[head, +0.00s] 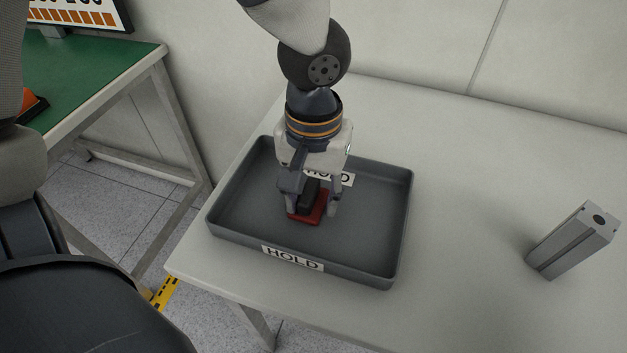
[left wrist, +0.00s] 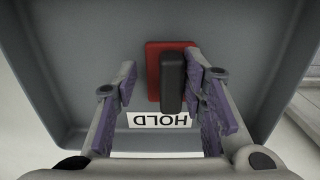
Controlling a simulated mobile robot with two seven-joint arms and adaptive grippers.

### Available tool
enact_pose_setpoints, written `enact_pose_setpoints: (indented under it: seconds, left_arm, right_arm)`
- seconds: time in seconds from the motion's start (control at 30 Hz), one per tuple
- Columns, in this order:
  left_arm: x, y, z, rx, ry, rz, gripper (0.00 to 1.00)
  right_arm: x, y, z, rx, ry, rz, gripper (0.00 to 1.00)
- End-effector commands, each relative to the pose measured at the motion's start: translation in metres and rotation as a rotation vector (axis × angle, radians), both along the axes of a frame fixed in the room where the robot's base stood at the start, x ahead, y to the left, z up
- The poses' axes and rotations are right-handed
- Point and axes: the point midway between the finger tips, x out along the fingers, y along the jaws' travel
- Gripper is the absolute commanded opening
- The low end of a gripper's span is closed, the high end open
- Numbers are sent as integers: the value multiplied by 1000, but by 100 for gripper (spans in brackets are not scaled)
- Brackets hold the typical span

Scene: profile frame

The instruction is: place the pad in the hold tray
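The pad, a red plate (head: 306,216) with a black upright grip (head: 310,190), is inside the grey hold tray (head: 374,235), near its middle. In the left wrist view the red plate (left wrist: 155,60) and black grip (left wrist: 172,85) show clearly. My left gripper (head: 311,206) points down into the tray with its fingers on either side of the grip. In the left wrist view the fingers (left wrist: 160,68) stand apart, with a clear gap between the left finger and the grip; the right finger is close beside it. Whether the plate touches the tray floor is hard to tell. My right gripper is not in view.
The tray stands on a pale table (head: 455,230) and carries HOLD labels (head: 292,259). A green-topped bench (head: 95,75) is at the left, across a gap. The table between tray and profile is clear.

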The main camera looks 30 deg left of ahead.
Motion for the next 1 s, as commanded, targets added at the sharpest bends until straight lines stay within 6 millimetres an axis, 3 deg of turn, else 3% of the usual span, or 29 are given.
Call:
enact_pose_setpoints:
  seconds: [0.17,0.4,0.63,1.0]
  left_arm:
    - [2,0,30,-2,-8,2,38]
    - [3,0,95,-4,-9,0,38]
    - [1,-1,117,-7,3,-3,38]
    - [2,0,121,-1,0,0,38]
  right_arm:
    - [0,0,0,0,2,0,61]
    - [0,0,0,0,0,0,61]
    - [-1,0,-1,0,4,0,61]
    - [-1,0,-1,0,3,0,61]
